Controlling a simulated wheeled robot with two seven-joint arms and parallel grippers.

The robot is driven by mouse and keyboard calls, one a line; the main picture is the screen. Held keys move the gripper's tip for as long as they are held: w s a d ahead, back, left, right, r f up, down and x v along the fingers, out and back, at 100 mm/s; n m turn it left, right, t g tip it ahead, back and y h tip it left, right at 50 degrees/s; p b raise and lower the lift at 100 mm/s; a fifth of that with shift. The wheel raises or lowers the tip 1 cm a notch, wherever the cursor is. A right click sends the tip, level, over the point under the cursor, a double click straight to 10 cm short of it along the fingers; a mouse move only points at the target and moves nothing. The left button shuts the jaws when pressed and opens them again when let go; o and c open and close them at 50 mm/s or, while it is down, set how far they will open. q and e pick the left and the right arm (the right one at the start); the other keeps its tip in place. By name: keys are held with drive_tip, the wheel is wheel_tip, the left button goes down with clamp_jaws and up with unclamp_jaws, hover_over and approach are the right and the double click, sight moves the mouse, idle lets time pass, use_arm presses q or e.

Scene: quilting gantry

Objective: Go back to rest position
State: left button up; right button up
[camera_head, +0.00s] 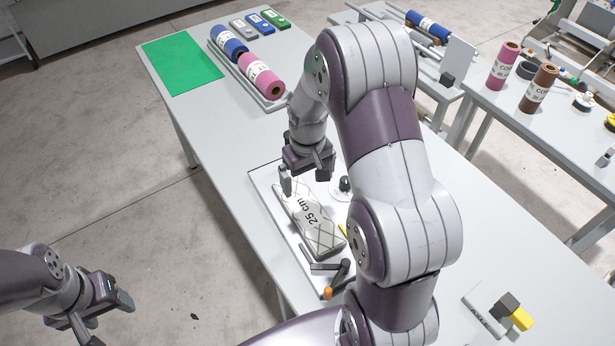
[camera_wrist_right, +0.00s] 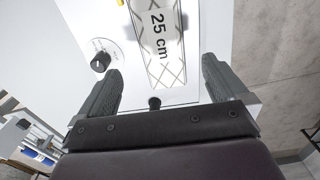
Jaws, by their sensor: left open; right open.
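My right gripper (camera_head: 306,182) is open over the far end of a white tray on the table, and its two spread fingers also show in the right wrist view (camera_wrist_right: 160,90). Below it lies a quilted pad marked "25 cm" (camera_head: 318,226), which also shows between and beyond the fingers in the wrist view (camera_wrist_right: 165,64). Nothing shows between the fingertips at their height. My left gripper (camera_head: 108,318) is open and empty at the lower left, off the table, above the floor. My right arm hides part of the table and tray.
The long table (camera_head: 215,150) holds a green mat (camera_head: 182,63), blue and pink rolls (camera_head: 262,75), and several small boxes (camera_head: 258,22). Small tools (camera_head: 335,276) lie near the pad. A yellow-and-black item (camera_head: 521,319) sits at lower right. A second table with rolls (camera_head: 502,66) stands right.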

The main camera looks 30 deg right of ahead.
idle(0.3)
drive_tip(key=s+a+r+t, duration=0.1)
drive_tip(key=s+a+r, duration=0.4)
drive_tip(key=s+a, duration=0.3)
drive_tip(key=shift+s+a+r, duration=0.15)
drive_tip(key=shift+s, duration=1.65)
